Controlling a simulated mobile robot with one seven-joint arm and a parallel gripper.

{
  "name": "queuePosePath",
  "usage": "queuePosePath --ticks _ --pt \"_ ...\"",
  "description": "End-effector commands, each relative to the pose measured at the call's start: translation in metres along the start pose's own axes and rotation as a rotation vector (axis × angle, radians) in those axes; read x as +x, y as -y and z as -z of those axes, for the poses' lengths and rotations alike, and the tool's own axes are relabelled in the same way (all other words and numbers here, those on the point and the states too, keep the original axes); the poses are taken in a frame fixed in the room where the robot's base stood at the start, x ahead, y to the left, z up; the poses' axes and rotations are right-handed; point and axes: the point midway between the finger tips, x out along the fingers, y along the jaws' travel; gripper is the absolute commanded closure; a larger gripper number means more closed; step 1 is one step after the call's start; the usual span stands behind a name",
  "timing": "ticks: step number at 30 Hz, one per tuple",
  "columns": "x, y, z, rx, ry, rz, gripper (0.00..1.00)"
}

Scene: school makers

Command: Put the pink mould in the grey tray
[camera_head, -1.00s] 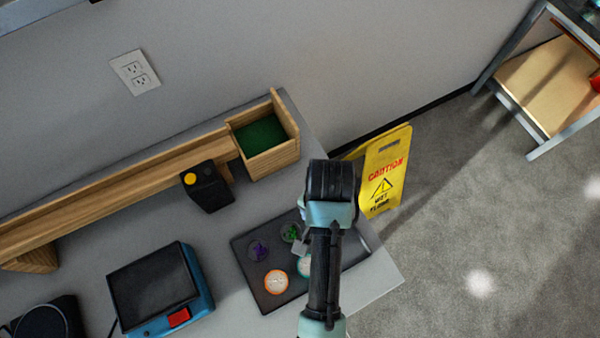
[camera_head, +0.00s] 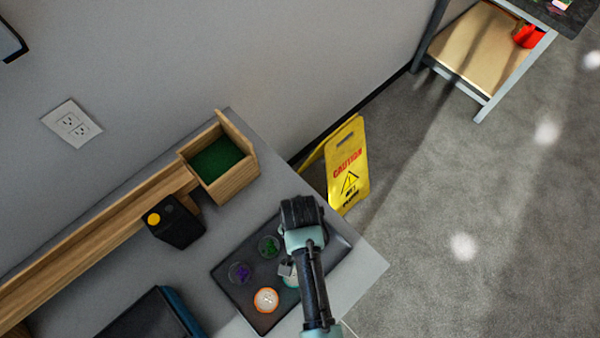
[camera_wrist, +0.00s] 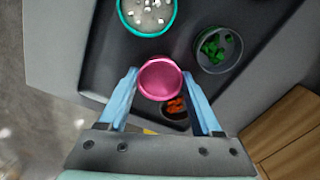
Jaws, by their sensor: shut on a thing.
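The pink mould (camera_wrist: 160,80), a small round cup, shows in the wrist view between the two blue fingers of my gripper (camera_wrist: 161,76), which is shut on it. In that view it appears over the dark grey tray (camera_wrist: 108,62); whether it touches the tray, I cannot tell. It overlaps a dish with orange pieces (camera_wrist: 174,109). In the head view the tray (camera_head: 238,296) lies on the table, and my arm reaches across its right part. My gripper's fingers and the pink mould are hidden there.
Dishes with purple (camera_head: 241,272), green (camera_head: 269,246) and orange-rimmed white contents (camera_head: 266,299) stand on the tray, along with a teal-rimmed dish (camera_wrist: 147,20). A wooden box (camera_head: 232,182) and a black device (camera_head: 174,222) are behind. A yellow caution sign (camera_head: 349,172) stands on the floor beyond.

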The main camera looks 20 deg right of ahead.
Motion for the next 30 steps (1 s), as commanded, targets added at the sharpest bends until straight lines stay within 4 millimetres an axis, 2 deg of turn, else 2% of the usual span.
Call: queuePosePath --ticks 5,6,10,11,22,26,30 --pt "0.003 0.000 0.000 0.000 0.000 0.000 1.00" --pt "0.003 0.000 0.000 0.000 0.000 0.000 0.31" --pt "0.002 0.000 0.000 0.000 0.000 0.000 0.07" --pt "0.002 0.000 0.000 0.000 0.000 0.000 0.04" --pt "-0.004 0.000 0.000 0.000 -0.001 0.001 0.04" --pt "-0.021 0.001 0.001 0.000 -0.003 0.002 0.04" --pt "-0.051 0.001 0.002 0.001 -0.004 0.003 0.04"
